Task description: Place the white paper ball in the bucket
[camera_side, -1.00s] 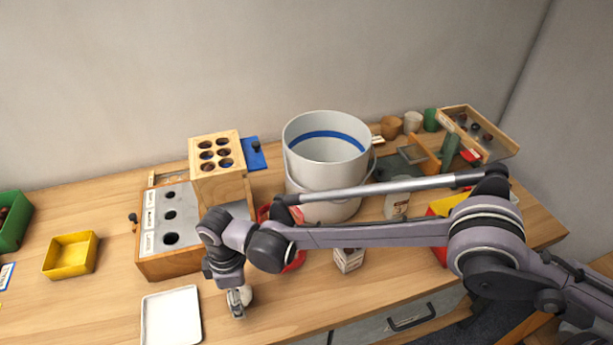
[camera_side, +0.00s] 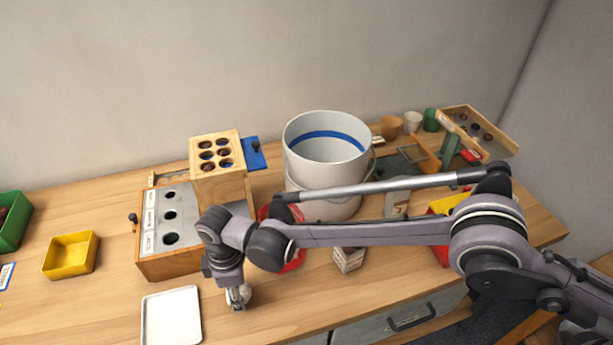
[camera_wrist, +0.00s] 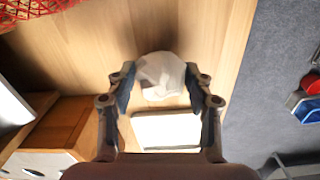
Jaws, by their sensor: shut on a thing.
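The white paper ball (camera_wrist: 162,76) sits between the fingertips of my gripper (camera_wrist: 161,84) in the wrist view. My gripper is shut on it. In the side view my gripper (camera_side: 239,299) points down near the table's front edge, and the ball is mostly hidden, with a pale bit (camera_side: 247,292) showing beside the fingers. I cannot tell whether the ball touches the table. The white bucket (camera_side: 309,171) with a blue band inside stands at the back middle, to the right of and behind my gripper. Its open top shows no contents from here.
A white tray (camera_side: 171,317) lies left of my gripper. A wooden box with holes (camera_side: 158,264) and a tall wooden block (camera_side: 205,188) stand behind it. A small carton (camera_side: 348,260) and a red thing (camera_side: 294,262) stand before the bucket. My forearm crosses in front of the bucket.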

